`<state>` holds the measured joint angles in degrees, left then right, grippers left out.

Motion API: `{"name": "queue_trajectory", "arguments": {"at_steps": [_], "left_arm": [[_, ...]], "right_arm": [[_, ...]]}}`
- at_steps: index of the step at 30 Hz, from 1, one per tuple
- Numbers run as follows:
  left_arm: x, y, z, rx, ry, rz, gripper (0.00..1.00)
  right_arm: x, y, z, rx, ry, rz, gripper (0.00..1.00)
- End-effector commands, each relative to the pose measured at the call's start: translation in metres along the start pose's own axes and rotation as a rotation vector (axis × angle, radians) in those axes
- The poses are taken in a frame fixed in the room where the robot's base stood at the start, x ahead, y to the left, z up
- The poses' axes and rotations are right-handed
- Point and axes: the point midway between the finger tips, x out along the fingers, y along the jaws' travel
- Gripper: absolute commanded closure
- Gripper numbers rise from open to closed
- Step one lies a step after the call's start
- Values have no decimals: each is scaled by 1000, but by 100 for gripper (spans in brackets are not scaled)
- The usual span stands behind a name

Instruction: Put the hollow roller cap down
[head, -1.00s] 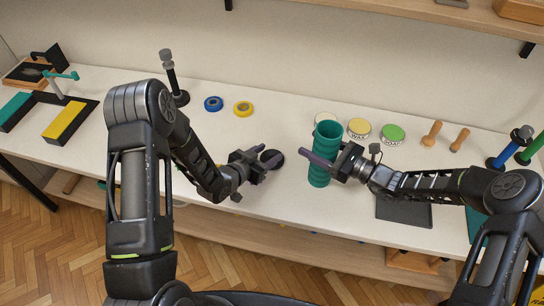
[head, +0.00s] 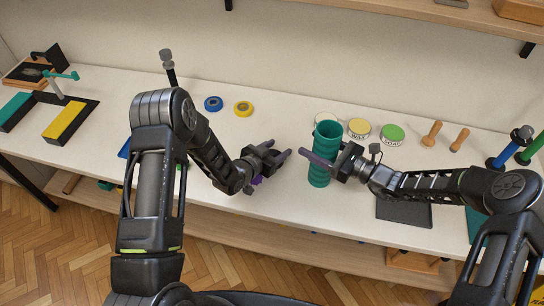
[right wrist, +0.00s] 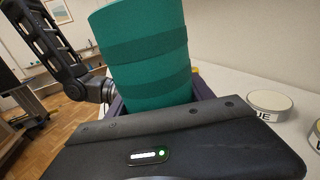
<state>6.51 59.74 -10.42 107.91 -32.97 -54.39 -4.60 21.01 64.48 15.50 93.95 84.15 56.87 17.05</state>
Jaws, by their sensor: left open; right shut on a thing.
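The hollow roller (head: 322,165) is a teal ribbed cylinder, upright over the front part of the white bench; it also fills the top of the right wrist view (right wrist: 150,55). My right gripper (head: 318,161) is shut around its side. My left gripper (head: 272,165) is open, left of the roller and apart from it, low over the bench's front. I cannot make out the dark round cap in the head view now; the left gripper may hide it. The right wrist view does not show it either.
White-lidded, yellow and green tins (head: 392,134) stand behind the roller. Blue and yellow tape rolls (head: 243,109) lie behind my left gripper. A dark flat plate (head: 405,212) lies at the front right. The bench (head: 290,115) is clear between tapes and tins.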

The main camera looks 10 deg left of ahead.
Motion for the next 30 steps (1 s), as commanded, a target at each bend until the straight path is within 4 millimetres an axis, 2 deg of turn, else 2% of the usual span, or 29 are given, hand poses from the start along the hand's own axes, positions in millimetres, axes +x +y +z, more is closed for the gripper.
{"name": "queue_trajectory", "arguments": {"at_steps": [11, 30], "left_arm": [[0, 0, 0, 0, 0, 0, 48], [0, 0, 0, 0, 0, 0, 100]], "right_arm": [[-1, 0, -3, 1, 5, -1, 80], [-1, 0, -2, 1, 5, -1, 80]]}}
